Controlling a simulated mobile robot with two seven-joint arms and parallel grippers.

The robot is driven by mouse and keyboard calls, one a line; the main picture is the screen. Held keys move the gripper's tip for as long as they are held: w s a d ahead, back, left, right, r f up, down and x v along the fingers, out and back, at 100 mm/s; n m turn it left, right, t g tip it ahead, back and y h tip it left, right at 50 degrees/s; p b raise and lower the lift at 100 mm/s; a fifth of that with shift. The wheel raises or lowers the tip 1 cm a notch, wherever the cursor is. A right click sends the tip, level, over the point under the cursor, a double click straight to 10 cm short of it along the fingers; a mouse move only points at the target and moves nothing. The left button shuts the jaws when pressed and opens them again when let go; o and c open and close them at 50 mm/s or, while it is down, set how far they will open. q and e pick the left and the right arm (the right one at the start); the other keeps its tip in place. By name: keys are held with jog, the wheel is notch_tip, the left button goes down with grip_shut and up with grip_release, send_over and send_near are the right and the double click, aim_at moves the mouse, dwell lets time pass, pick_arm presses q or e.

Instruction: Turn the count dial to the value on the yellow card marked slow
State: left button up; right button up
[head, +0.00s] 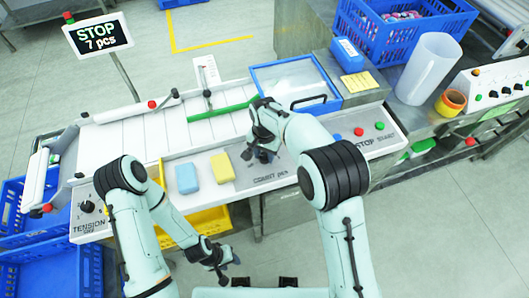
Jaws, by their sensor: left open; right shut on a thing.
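The count dial is hidden behind my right gripper (260,156), just above the "COUNT pcs" label on the grey front panel (236,190). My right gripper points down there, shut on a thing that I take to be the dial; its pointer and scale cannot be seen. A yellow card (363,81) with small writing lies on the grey top at the back right, below a blue box; its writing is too small to read. My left gripper (226,268) is open and empty, low in front of the machine near a yellow bin.
A sign (98,35) reads "STOP 7 pcs". A blue packet (187,178) and a yellow packet (222,167) lie left of the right gripper. A tension dial (87,206) is at far left. Coloured buttons (359,131), a blue-framed tray (296,82) and a clear cylinder (428,70) are right.

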aim_at(264, 156)
jog(key=o, duration=1)
jog(key=shift+o, duration=0.2)
pick_arm(q)
jog(key=shift+w+r+p, duration=0.65)
jog(key=shift+w+r, duration=0.1)
jog(key=shift+r, duration=0.1)
pick_arm(e)
notch_tip(264, 156, up, 14)
jog(key=shift+f, duration=0.25)
pick_arm(q)
jog(key=shift+s, duration=0.1)
pick_arm(e)
jog(key=shift+s+f, duration=0.1)
